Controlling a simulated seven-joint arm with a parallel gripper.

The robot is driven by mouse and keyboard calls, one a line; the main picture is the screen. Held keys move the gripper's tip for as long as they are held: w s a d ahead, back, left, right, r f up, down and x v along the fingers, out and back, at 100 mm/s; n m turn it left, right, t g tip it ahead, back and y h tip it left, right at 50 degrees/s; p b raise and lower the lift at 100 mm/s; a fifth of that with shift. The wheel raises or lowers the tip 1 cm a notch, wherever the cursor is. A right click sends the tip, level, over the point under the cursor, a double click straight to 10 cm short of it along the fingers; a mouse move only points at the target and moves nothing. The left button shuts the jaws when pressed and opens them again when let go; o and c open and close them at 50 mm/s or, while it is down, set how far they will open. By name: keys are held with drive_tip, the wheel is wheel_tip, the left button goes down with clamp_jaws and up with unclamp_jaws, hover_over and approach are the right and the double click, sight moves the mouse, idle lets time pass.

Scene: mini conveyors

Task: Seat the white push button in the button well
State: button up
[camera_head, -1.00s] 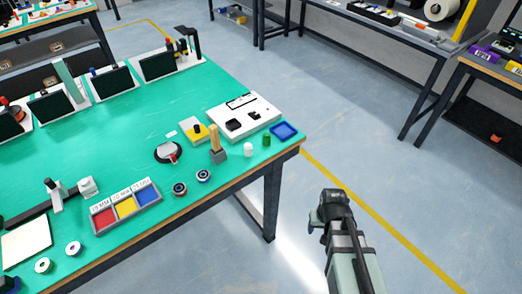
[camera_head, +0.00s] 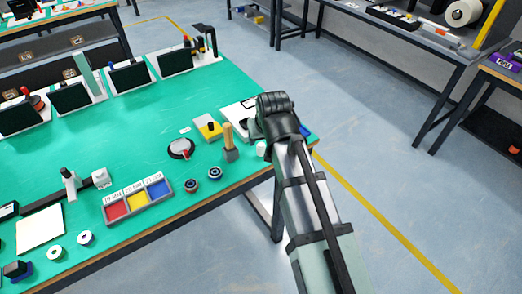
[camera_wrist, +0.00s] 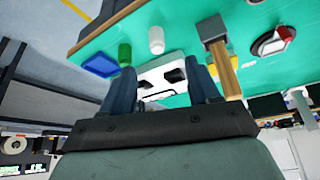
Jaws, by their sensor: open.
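The white push button (camera_wrist: 156,40) stands upright on the green table in the wrist view, beside a green cylinder (camera_wrist: 124,54). In the head view only part of the button (camera_head: 261,149) shows beside my arm. A white plate with black parts (camera_wrist: 150,77) lies beyond it in the wrist view, partly behind my fingers; its edge shows in the head view (camera_head: 233,108). I cannot make out the button well for sure. My gripper (camera_wrist: 160,82) is open and empty, its two fingers apart over the plate area. My arm hides the fingertips in the head view.
A blue tray (camera_wrist: 96,66) lies near the table edge. A wooden-handled tool in a grey base (camera_wrist: 222,65) stands close to one finger.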

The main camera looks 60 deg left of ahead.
sight(261, 144)
wheel_tip(261, 144, up, 3)
drive_tip(key=w+a, duration=0.1)
drive_tip(key=a, duration=0.1)
drive_tip(key=shift+h, duration=0.4)
drive_tip(key=shift+d+x, duration=0.2)
drive_tip(key=shift+x, duration=3.3)
drive_tip(key=shift+d+x, duration=0.15)
drive_tip(key=shift+x, duration=3.3)
drive_tip(key=shift+f, duration=0.15)
clamp_jaws()
